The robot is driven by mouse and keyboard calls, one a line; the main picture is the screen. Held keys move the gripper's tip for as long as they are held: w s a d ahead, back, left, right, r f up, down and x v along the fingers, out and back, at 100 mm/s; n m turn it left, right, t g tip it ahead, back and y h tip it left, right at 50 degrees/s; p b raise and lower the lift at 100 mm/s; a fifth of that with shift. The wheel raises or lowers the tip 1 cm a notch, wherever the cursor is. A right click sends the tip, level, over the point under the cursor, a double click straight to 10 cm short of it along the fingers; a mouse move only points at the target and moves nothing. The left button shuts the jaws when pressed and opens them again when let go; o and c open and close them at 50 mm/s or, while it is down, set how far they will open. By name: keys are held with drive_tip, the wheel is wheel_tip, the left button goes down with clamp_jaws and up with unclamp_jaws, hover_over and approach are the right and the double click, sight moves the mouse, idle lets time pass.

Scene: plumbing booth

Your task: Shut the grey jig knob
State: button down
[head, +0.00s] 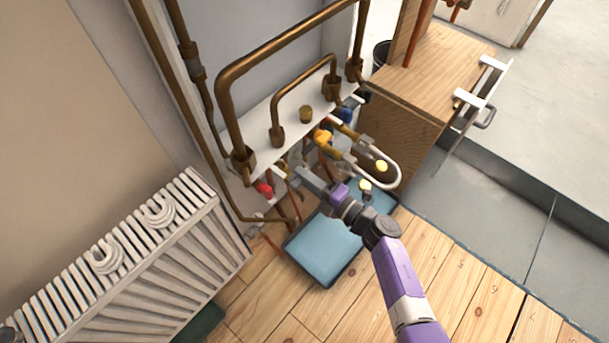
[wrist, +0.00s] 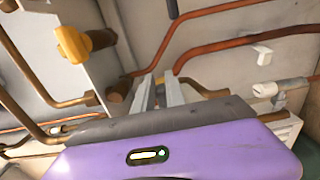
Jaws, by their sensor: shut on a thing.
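The grey jig knob (head: 296,158) is on the pipe board, between the red knob and the orange knob, and my gripper mostly covers it in the head view. My gripper (head: 304,173) reaches in from the lower right with its fingers at the knob. In the wrist view the two grey fingers (wrist: 159,92) stand close together with a thin grey piece between them, in front of a brass pipe run. My gripper is shut on the knob. How far the knob is turned cannot be told.
The red knob (head: 264,188) is left of my gripper; the orange knob (head: 322,135) and blue knob (head: 345,114) are to its right. A white hose loop (head: 393,168) curves close to my arm. A blue tray (head: 324,248) lies below, and a radiator (head: 130,265) stands left.

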drive_tip(key=shift+s+a+f, duration=0.3)
drive_tip(key=shift+s+a, duration=0.1)
drive_tip(key=shift+s, duration=0.1)
drive_tip(key=c, duration=1.4)
unclamp_jaws()
drive_tip(key=shift+w+d+r, duration=0.1)
drive_tip(key=shift+w+r, duration=0.05)
drive_tip(key=shift+w, duration=0.05)
drive_tip(key=shift+d, duration=0.2)
drive_tip(key=shift+s+d+r, duration=0.1)
drive_tip(key=shift+s+d, duration=0.05)
drive_tip(key=shift+d, duration=0.1)
drive_tip(key=shift+p+v, duration=1.2)
drive_tip(key=shift+v, duration=2.3)
drive_tip(key=shift+s+a, duration=0.1)
